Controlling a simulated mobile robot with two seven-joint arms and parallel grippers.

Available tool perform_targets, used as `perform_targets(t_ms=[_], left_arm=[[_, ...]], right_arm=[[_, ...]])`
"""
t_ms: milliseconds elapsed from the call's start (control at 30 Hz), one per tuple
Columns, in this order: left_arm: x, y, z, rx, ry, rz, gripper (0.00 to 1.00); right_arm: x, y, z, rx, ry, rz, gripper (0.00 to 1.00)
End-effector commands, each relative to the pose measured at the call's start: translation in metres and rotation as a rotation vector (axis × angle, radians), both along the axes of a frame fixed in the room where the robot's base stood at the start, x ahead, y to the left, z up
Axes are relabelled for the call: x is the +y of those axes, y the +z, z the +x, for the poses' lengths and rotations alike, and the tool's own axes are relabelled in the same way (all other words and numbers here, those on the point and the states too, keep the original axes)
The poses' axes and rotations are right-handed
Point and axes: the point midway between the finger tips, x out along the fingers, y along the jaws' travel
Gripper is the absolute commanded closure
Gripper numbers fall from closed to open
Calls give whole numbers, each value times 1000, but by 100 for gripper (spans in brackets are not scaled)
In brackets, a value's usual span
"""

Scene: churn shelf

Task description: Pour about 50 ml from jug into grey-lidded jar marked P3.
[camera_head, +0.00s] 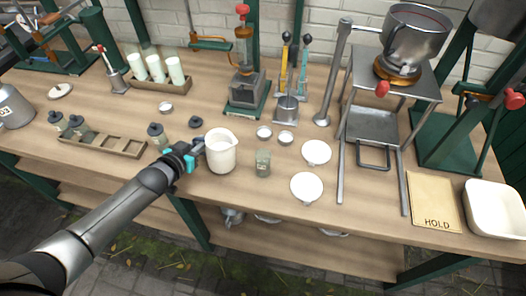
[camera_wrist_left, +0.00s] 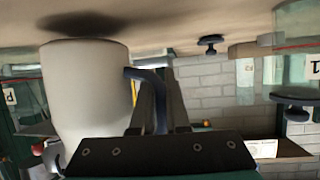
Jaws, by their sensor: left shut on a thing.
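The white jug (camera_head: 221,155) is upright near the front middle of the bench, with pale liquid inside. My left gripper (camera_head: 191,152) is shut on its handle from the left. In the left wrist view, which is upside down, the jug (camera_wrist_left: 85,95) and its blue-grey handle (camera_wrist_left: 148,75) sit by my fingers; a dark shadow lies under its base, and I cannot tell if it touches the bench. An open glass jar (camera_head: 263,163) stands just right of the jug, its label unreadable. A loose dark grey lid (camera_head: 195,122) lies behind the jug. My right gripper is out of view.
A grey-lidded jar (camera_head: 157,136) stands close behind my left gripper. A wooden rack (camera_head: 115,145) with lidded jars is at the left. White dishes (camera_head: 306,187) lie to the right of the open jar, and small cups (camera_head: 264,133) behind it. A metal stand (camera_head: 341,150) rises farther right.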

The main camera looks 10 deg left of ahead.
Motion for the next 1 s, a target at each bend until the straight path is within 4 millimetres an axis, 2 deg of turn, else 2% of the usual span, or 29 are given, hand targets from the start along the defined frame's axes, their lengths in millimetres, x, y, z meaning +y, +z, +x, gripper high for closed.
perform_targets(t_ms=[33,233,767,1000], left_arm=[[-2,7,1,-6,2,13,100],[-8,18,1,-8,2,126,100],[-32,43,0,-18,1,443,100],[-46,79,0,-22,1,578,100]], right_arm=[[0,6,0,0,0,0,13],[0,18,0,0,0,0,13],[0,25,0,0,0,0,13],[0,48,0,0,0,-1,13]])
